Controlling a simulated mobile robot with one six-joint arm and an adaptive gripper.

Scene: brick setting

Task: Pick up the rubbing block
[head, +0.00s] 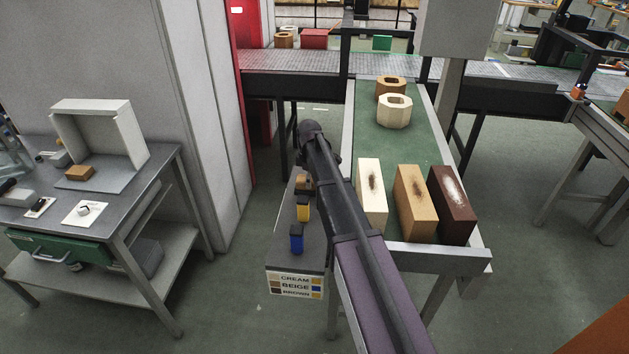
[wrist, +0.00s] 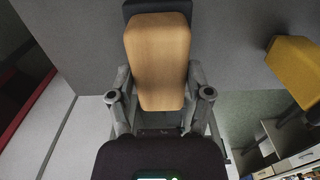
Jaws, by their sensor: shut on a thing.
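The rubbing block (wrist: 158,62) is a tan, rounded block with a dark part at its far end, in the upper middle of the wrist view. My gripper (wrist: 160,78) is shut on it, with one finger against each side. In the head view, a small part of a tan block (head: 306,182) shows beside my arm, at the back of the small grey shelf (head: 278,238). My arm hides most of my gripper there. I cannot tell whether the block still touches the shelf.
A yellow block (head: 303,208) and a blue block (head: 296,238) stand on the shelf in front. Cream (head: 371,195), beige (head: 412,200) and brown (head: 452,204) bricks with smudged faces stand on the green-topped table at right. A grey workbench (head: 150,190) stands at left.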

